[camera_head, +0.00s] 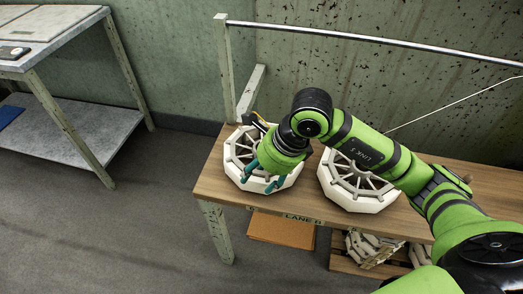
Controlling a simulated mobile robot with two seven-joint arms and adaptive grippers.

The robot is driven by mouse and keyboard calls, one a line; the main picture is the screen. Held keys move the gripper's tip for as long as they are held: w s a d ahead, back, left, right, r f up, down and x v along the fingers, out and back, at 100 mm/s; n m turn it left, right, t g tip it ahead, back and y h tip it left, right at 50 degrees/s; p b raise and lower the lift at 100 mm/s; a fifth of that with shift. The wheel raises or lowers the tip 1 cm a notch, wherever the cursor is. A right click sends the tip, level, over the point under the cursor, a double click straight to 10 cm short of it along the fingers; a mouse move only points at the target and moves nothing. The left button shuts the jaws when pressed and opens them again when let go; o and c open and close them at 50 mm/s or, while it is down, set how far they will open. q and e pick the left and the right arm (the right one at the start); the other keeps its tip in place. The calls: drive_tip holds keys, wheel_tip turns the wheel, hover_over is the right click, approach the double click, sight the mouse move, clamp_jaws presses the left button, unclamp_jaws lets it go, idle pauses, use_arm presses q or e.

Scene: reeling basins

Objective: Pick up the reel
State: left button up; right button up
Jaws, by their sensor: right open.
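Two white, many-sided spoked reels rest on a wooden-topped table (307,206). The left reel (230,168) is near the table's left end. The right reel (367,204) lies beside it, partly covered by my right arm. My right gripper (261,179) is over the left reel, with its teal fingers apart and pointing down around the reel's middle and front part. The wrist hides much of that reel, and I cannot tell whether the fingers touch it. My left gripper does not show.
A metal rail (370,39) runs along the table's back on a post (225,70). White pieces (370,246) and an orange-brown board (281,230) lie below the table. A grey two-level bench (62,125) stands at the left. The floor between is clear.

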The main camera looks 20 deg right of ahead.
drive_tip(key=x, duration=0.4)
drive_tip(key=shift+w+f, duration=0.1)
drive_tip(key=shift+f, duration=0.2)
clamp_jaws()
drive_tip(key=shift+r, duration=0.15)
